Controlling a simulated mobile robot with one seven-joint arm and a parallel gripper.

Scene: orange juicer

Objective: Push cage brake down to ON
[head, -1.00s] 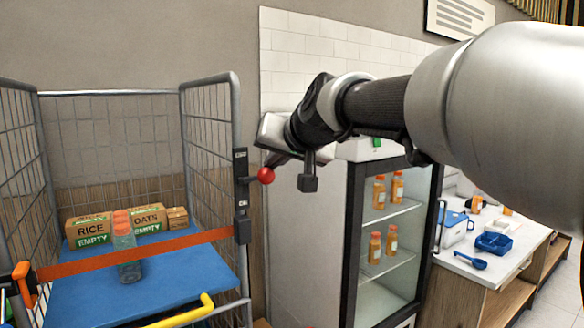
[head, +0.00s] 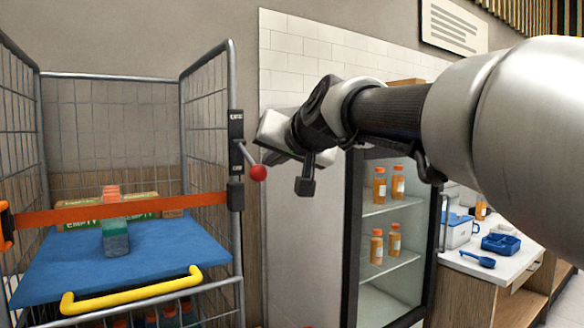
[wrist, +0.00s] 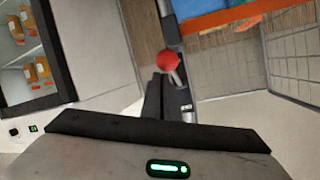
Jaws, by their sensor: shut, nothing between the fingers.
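The cage brake is a black plate (head: 236,150) on the roll cage's right front post, with small white labels at its top and bottom. Its grey lever slants down to the right and ends in a red knob (head: 258,173). In the wrist view the red knob (wrist: 168,60) is just beyond my fingertips. My gripper (head: 270,157) is shut and empty, close above and right of the knob. In the wrist view my gripper's dark fingers (wrist: 157,82) point at the knob. I cannot tell whether they touch it.
The roll cage (head: 234,75) has a blue shelf (head: 65,265), an orange strap (head: 165,204) and a yellow handle (head: 130,294). A glass-door fridge (head: 352,235) with orange bottles stands to the right, beside a counter (head: 470,262) with blue items.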

